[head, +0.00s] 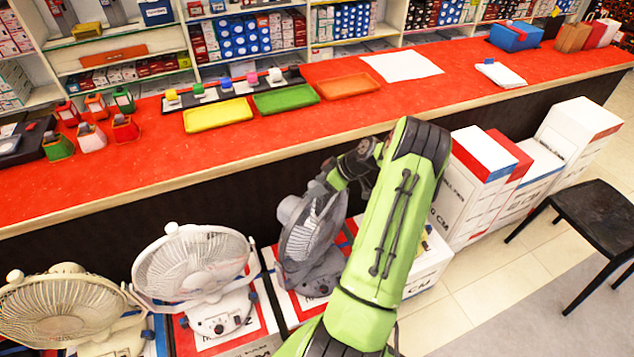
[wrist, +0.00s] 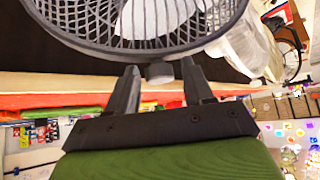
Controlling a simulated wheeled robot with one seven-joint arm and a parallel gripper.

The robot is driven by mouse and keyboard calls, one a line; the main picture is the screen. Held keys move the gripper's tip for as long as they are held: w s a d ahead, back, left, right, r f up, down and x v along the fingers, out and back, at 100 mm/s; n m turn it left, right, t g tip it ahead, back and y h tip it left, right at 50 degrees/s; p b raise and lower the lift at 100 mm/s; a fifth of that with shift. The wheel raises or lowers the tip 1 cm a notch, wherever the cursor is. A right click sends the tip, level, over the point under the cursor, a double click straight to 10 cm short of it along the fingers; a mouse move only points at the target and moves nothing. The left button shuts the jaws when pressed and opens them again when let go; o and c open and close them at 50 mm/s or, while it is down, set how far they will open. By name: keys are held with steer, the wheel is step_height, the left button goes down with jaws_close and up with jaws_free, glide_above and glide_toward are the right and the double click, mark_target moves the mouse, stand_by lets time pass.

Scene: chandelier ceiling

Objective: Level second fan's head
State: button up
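Three desk fans stand in a row in front of the counter in the head view. The cream fan (head: 62,310) is at the left, the white fan (head: 195,265) in the middle and the grey fan (head: 312,235) at the right. The grey fan's head is turned and leans; its exact tilt is hard to tell. My gripper (head: 330,180) is at the top of the grey fan. In the wrist view, its two fingers (wrist: 160,70) are apart, with a small grey knob (wrist: 160,73) at the cage rim (wrist: 140,45) between them. Gaps show beside the knob.
The red counter (head: 250,150) runs behind the fans, with its edge close to my gripper. Yellow, green and orange trays lie on it. White boxes (head: 470,185) and a black stool (head: 597,215) stand at the right. My arm hides part of the grey fan's right side.

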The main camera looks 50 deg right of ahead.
steer(key=shift+o, duration=0.5)
steer(key=shift+w+r, duration=0.1)
steer(key=shift+w, duration=0.05)
steer(key=shift+r, duration=0.1)
steer(key=p+v, duration=0.2)
steer(key=v, duration=1.3)
steer(key=shift+s, duration=0.25)
steer(key=shift+d+r, duration=0.1)
